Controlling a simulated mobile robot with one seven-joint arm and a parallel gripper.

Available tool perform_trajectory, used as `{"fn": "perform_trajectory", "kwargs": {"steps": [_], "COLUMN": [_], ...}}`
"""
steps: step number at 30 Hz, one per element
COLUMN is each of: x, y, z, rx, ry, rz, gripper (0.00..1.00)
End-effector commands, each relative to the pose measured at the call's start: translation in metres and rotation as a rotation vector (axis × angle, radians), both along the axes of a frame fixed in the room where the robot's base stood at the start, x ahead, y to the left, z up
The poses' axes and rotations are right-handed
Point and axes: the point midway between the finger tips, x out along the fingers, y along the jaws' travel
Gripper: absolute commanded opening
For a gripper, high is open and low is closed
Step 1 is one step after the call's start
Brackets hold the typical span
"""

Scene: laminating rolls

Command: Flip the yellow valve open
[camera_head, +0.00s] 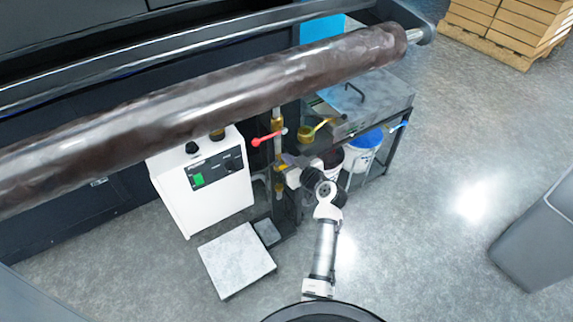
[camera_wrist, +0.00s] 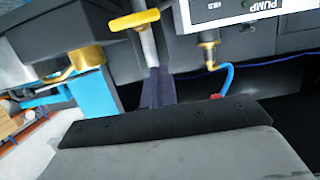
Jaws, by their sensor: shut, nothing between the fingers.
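The yellow valve handle (camera_wrist: 135,20) shows at the top of the wrist view, lying across a pale pipe. In the head view a yellow part (camera_head: 282,168) shows beside my gripper, partly covered by it. My gripper (camera_head: 286,163) is shut and empty, close to the pipe stand. Contact cannot be told.
A red lever (camera_head: 268,137) sits above my gripper on the same pipe. A brass valve (camera_head: 306,133) is to the right. A white pump box (camera_head: 206,178) stands left, and a blue-topped bucket (camera_head: 364,142) right. A large dark roll (camera_head: 210,98) hangs above.

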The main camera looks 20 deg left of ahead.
Motion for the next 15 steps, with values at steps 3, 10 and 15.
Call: {"fn": "perform_trajectory", "kwargs": {"steps": [3,10,15], "x": [0.010,0.009,0.009], "y": [0.012,0.011,0.011], "z": [-0.012,-0.039,-0.044], "rx": [0.000,0.000,-0.001], "ry": [0.004,0.002,0.000], "rz": [0.000,-0.001,-0.001], "gripper": [0.00,0.00,0.00]}}
